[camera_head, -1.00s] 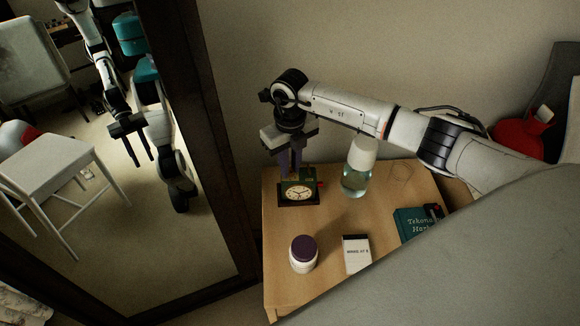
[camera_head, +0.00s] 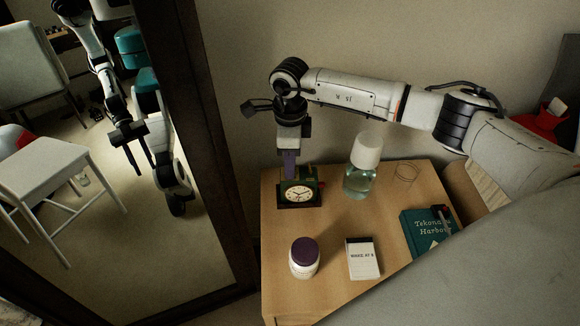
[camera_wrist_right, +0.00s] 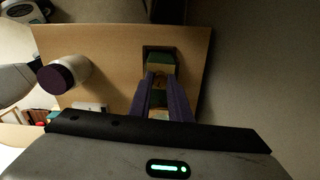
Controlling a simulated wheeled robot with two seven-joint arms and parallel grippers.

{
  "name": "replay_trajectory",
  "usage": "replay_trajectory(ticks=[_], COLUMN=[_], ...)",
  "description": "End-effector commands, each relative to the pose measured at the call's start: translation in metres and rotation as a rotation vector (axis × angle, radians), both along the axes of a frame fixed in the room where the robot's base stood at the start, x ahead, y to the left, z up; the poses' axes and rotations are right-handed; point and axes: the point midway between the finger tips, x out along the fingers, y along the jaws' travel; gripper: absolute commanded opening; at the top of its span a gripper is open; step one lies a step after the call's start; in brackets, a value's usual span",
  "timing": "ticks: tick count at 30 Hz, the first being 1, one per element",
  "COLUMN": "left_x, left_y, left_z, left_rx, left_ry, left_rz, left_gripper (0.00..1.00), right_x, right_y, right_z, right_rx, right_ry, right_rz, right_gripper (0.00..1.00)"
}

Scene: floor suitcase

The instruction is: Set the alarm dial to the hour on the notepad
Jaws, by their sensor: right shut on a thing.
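The alarm clock (camera_head: 300,193) is dark green with a cream face and stands at the back left of the nightstand. Its hands are too small to read surely. My right gripper (camera_head: 289,172) points down behind the clock face. In the right wrist view its two purple fingers (camera_wrist_right: 160,88) are closed together at the clock (camera_wrist_right: 160,63), on a small yellowish part that I take to be the alarm dial; the fingers mostly hide it. The notepad (camera_head: 362,260) lies at the front and reads "WAKE AT" with a digit that looks like 8. My left gripper is not directly visible.
A tall mirror (camera_head: 190,150) on the left reflects a chair and robot parts. A grey surface fills the lower right.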

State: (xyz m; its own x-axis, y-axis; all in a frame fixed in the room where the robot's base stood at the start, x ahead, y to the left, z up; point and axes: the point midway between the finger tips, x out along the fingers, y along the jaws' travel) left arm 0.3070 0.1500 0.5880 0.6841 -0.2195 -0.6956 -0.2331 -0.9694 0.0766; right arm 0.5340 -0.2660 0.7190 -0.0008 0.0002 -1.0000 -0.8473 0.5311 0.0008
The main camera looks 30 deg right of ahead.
Motion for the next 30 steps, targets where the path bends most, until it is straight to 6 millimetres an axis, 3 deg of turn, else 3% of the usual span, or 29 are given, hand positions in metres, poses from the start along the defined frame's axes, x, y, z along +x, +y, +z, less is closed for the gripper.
replay_trajectory(ticks=[15, 30], left_x=[-0.003, -0.003], left_y=[0.0, 0.001], left_z=[-0.025, -0.037], left_rx=[-0.008, -0.01], left_ry=[0.004, 0.002], left_rz=[-0.001, -0.002], left_gripper=[0.31, 0.31], right_x=[0.001, 0.001], right_y=[0.0, 0.0], right_z=[-0.001, 0.0], right_rx=[0.0, -0.001], right_ry=[-0.003, -0.003], right_rz=[0.492, 0.896], right_gripper=[0.0, 0.0])
